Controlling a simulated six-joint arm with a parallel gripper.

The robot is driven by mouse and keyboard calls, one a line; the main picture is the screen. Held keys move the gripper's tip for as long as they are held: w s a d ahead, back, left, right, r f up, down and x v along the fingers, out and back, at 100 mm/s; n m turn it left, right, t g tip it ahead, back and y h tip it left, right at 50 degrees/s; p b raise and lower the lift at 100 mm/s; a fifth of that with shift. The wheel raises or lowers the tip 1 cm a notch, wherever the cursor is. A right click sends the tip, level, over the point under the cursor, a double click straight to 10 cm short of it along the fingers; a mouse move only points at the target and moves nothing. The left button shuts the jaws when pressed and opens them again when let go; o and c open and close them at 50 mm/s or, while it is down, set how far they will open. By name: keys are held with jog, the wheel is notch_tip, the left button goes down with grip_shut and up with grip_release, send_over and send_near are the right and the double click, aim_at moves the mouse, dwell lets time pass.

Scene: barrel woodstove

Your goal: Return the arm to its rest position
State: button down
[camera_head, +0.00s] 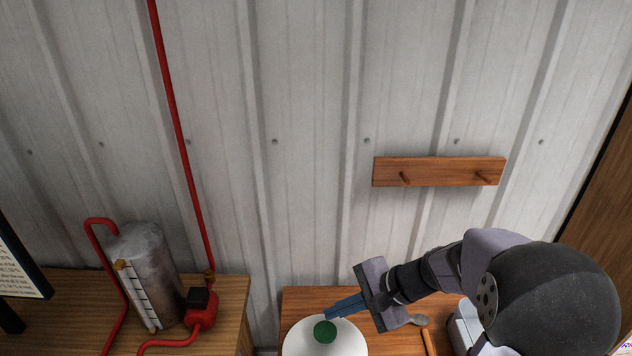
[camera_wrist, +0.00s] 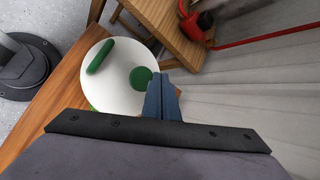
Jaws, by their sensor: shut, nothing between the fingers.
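My gripper (camera_head: 345,306) is shut and empty. It reaches in from the right, low in the head view, with its blue fingers over the edge of a round white plate (camera_head: 297,342). In the wrist view, the fingertips (camera_wrist: 162,80) are beside a round green thing (camera_wrist: 141,77) on the plate (camera_wrist: 119,92). The green thing (camera_head: 325,331) is close to the fingertips in the head view too; I cannot tell whether they touch. A long green piece (camera_wrist: 100,57) also lies on the plate.
The plate stands on a wooden table (camera_head: 300,298) against a corrugated wall. A wooden peg rail (camera_head: 438,171) is on the wall. A metal cylinder (camera_head: 146,275), a red pump (camera_head: 201,307) and red pipes are at the left. A brush-like tool (camera_head: 428,338) lies right of the plate.

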jog(key=s+d+f+n+g+h, duration=0.2)
jog(key=s+d+f+n+h, duration=0.3)
jog(key=s, duration=0.3)
jog(key=s+d+f+n+g+h, duration=0.25)
jog(key=s+d+n, duration=0.25)
jog(key=s+d, duration=0.25)
notch_tip(320, 180, up, 11)
jog(key=a+n+t+p, duration=0.2)
jog(key=a+p, duration=0.1)
jog(key=p, duration=0.5)
jog(key=s+a+f+n+b, duration=0.25)
jog(key=a+f+b, duration=0.35)
jog(key=f+b, duration=1.35)
jog(key=s+a+f+n+b, duration=0.25)
jog(key=a+f+b, duration=0.45)
jog(key=f+b, duration=1.25)
jog(key=s+a+f+n+b, duration=0.2)
jog(key=a+f+n+b, duration=0.3)
jog(key=f+b, duration=1.4)
jog(key=w+d+f+m+b, duration=0.2)
jog(key=d+f+b, duration=0.4)
jog(key=f+b, duration=0.3)
jog(key=w+d+f+m+b, duration=0.3)
jog(key=d+f+b, duration=0.3)
jog(key=f+b, duration=0.4)
jog(key=w+d+f+m+b, duration=0.2)
jog(key=d+f+m+b, duration=0.3)
jog(key=f+b, duration=0.5)
jog(key=shift+w+d+f, duration=0.3)
jog(key=shift+d, duration=0.4)
